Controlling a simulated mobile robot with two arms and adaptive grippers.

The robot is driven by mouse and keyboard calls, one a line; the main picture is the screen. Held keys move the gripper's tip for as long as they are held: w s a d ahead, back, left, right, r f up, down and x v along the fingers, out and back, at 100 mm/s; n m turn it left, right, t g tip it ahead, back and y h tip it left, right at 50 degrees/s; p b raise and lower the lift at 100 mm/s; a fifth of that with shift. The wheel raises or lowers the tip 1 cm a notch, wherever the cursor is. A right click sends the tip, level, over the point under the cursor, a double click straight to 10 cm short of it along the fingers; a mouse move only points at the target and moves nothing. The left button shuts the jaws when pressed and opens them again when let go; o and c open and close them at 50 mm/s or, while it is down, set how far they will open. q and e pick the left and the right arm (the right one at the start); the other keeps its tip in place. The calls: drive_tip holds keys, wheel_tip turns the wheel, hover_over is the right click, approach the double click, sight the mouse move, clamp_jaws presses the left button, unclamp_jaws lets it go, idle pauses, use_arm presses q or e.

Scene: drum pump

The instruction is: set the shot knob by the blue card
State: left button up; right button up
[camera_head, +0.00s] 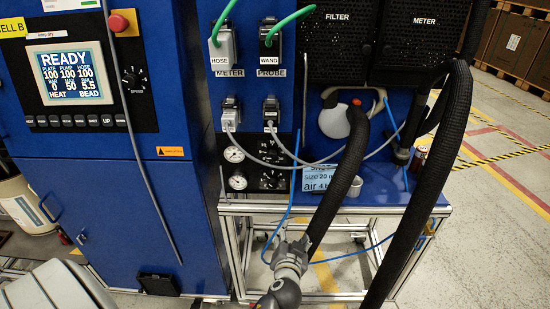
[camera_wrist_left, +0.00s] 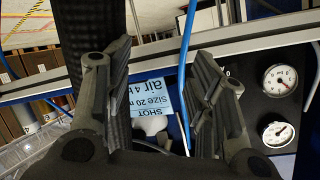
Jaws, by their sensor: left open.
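The blue card (camera_head: 318,180) stands on the blue shelf beside the black gauge panel, its right part hidden by the thick hose. It reads "size 20" and "air 4", cut off at the right. It also shows upside down in the left wrist view (camera_wrist_left: 157,97), with "SHOT" on its top line. A dark dial knob (camera_head: 269,181) sits on the panel right of the lower gauge; its label and setting are too small to read. My left gripper (camera_head: 293,243) is below and in front of the shelf; its fingers (camera_wrist_left: 161,62) are apart and empty. My right gripper is out of view.
Thick black hoses (camera_head: 343,170) hang close to my left gripper. Two round gauges (camera_head: 234,154) sit left of the knob. Thin grey and blue cables cross before the panel. A blue cabinet (camera_head: 110,210) stands left. Open floor (camera_head: 490,220) lies right.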

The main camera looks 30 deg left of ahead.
sight(273, 158)
use_arm(q)
drive_tip(key=s+a+r+n+t+y, duration=0.1)
drive_tip(key=a+r+n+y, duration=0.15)
drive_tip(key=r, duration=0.65)
drive_tip(key=a+r+n+t+y, duration=0.1)
drive_tip(key=a+r+y, duration=0.15)
drive_tip(key=r, duration=0.65)
drive_tip(key=p+x, duration=0.3)
drive_tip(key=x, duration=0.6)
drive_tip(key=shift+a, duration=0.15)
drive_tip(key=shift+x, duration=0.95)
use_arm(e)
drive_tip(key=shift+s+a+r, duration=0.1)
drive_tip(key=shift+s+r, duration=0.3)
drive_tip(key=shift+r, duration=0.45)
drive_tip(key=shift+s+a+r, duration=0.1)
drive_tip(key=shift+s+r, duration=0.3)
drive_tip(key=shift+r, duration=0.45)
use_arm(q)
drive_tip(key=shift+f, duration=0.15)
drive_tip(key=shift+c, duration=0.4)
drive_tip(key=c, duration=0.9)
drive_tip(key=shift+c, duration=0.2)
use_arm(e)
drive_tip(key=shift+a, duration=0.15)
